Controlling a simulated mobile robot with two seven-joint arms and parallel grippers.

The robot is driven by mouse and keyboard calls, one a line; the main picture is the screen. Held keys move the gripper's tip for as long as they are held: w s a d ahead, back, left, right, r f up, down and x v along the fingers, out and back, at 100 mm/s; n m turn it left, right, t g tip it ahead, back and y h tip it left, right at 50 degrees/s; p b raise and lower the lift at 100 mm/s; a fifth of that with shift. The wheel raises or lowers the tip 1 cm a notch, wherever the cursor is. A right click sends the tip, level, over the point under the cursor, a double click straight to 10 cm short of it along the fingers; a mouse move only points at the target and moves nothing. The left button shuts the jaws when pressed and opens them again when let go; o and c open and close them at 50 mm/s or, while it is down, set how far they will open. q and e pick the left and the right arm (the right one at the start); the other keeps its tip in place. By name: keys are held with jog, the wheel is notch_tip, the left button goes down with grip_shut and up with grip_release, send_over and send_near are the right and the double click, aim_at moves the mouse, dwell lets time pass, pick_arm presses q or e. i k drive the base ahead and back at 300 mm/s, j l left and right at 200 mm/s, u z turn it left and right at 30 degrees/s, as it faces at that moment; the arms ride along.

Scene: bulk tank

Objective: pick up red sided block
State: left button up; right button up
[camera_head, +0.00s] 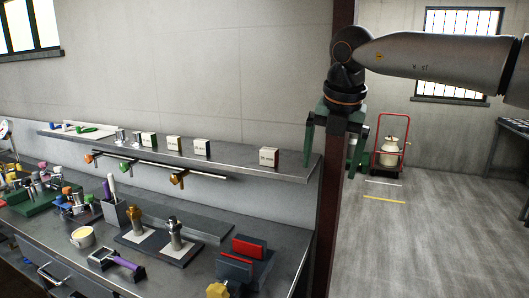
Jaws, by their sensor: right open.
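Several small white-faced blocks with coloured sides stand in a row on the long metal shelf (228,160). The block at the right end (267,157) shows a dark reddish-brown side. The other blocks have a blue side (202,148) or green sides (174,143). My right gripper (331,163), with green fingers, points down beyond the shelf's right end, to the right of the reddish block in the picture. It is open and empty, its fingers apart in front of the dark red post (330,220). My left gripper is not in view.
Below the shelf, hooks with orange and green ends hang from a rail. The workbench (190,270) holds metal fittings, a cup (82,237), tools and a red-jawed vise (248,247). A red cart with a tank (391,150) stands on open floor at right.

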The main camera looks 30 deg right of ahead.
aim_at(269, 156)
jog(key=i, duration=0.85)
